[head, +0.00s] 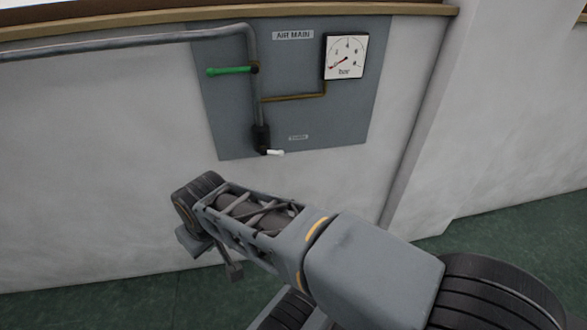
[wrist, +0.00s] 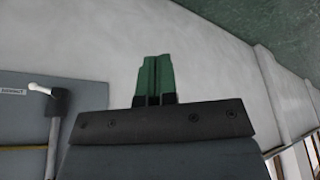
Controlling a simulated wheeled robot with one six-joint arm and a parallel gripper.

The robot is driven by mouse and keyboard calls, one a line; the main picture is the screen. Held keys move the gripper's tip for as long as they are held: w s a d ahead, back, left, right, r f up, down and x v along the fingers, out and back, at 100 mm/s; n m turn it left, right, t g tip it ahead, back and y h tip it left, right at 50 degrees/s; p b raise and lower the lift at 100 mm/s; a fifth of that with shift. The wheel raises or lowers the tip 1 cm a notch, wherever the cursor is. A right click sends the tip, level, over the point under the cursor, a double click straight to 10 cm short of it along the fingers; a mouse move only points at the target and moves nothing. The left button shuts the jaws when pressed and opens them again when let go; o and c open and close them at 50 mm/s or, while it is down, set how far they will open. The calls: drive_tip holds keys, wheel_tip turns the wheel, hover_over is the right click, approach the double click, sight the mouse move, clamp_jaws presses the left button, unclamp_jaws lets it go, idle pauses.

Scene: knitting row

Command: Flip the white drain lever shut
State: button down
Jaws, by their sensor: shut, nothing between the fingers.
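The white drain lever (head: 275,152) is at the bottom of the vertical pipe on the grey wall panel. It sticks out sideways to the right, across the pipe's line. In the wrist view the panel appears upside down, and the white lever (wrist: 40,88) shows at the left, pointing left from the dark pipe end (wrist: 59,99). My gripper (wrist: 155,62) has green fingers closed together with nothing between them. It is apart from the lever, with bare wall behind its tips. In the head view I cannot make out the fingertips.
The grey panel (head: 225,110) carries a green handle (head: 229,71) lying horizontally, a pressure gauge (head: 345,56) and a thin brass tube (head: 290,98). A grey pipe (head: 120,43) runs in from the left. A wall pillar (head: 430,130) stands to the right. The wall below the panel is bare.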

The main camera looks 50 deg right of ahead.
sight(273, 152)
drive_tip(key=w+d+f+m+t+b, duration=0.4)
drive_tip(key=w+f+t+b, duration=0.1)
drive_tip(key=w+f+b, duration=0.5)
drive_tip(key=w+d+f+m+t+h+b, duration=0.2)
drive_tip(key=w+d+m+t+h+b, duration=0.1)
drive_tip(key=d+b, duration=0.25)
drive_tip(key=w+d+f+m+t+h+b, duration=0.2)
drive_tip(key=w+d+f+h+b, duration=0.15)
drive_tip(key=d, duration=0.25)
drive_tip(key=s+d+f+m+g+h+b, duration=0.1)
drive_tip(key=s+d+f+m+h+b, duration=0.15)
drive_tip(key=d+m+h+b, duration=0.35)
drive_tip(key=s+d+f+m+g+h+b, duration=0.1)
drive_tip(key=s+d+m+h+b, duration=0.3)
drive_tip(key=d+h+b, duration=0.3)
drive_tip(key=w+d+r, duration=0.3)
drive_tip(key=d, duration=0.2)
drive_tip(key=w+d+r+h, duration=0.1)
drive_tip(key=w+d+r, duration=0.1)
drive_tip(key=d, duration=0.4)
drive_tip(key=shift+w+r+p, duration=0.4)
drive_tip(key=shift+r, duration=0.25)
